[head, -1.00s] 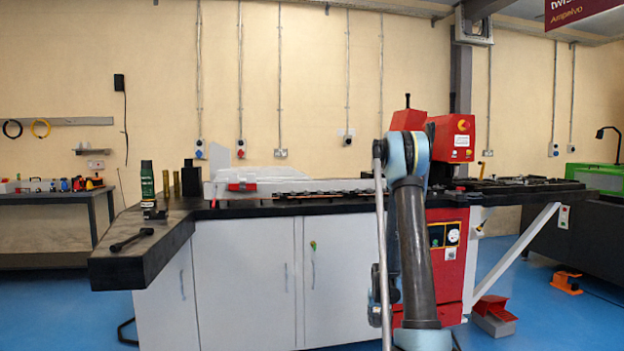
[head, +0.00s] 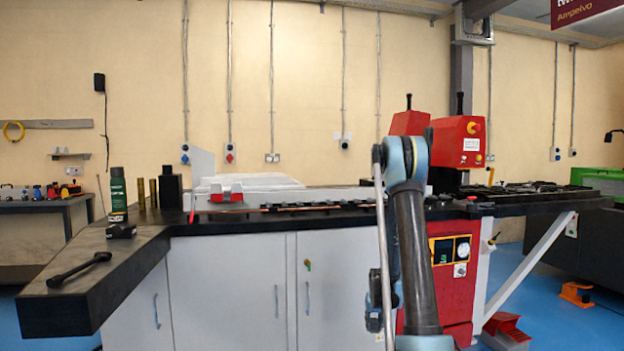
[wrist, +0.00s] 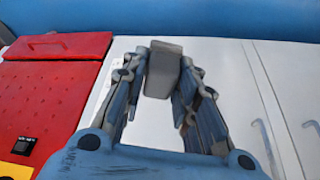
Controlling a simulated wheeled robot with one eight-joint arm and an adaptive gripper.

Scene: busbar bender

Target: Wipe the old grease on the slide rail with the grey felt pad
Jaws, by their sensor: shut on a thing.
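My gripper (wrist: 162,88) shows in the wrist view with its fingers closed on a grey block-like pad (wrist: 163,70), which looks like the grey felt pad. The pad stands up between the fingertips, in front of the white cabinet doors. In the head view my arm hides the gripper and the pad. A long dark rail (head: 318,206) with a copper-coloured strip lies along the bench top, apart from the gripper; it looks like the slide rail. I cannot make out grease on it at this distance.
A green-black can (head: 118,194), brass cylinders (head: 147,194) and a black-handled tool (head: 80,269) stand or lie on the bench's left end. A red machine head (head: 459,142) rises behind my arm. A red pedal (head: 506,325) is on the floor at right.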

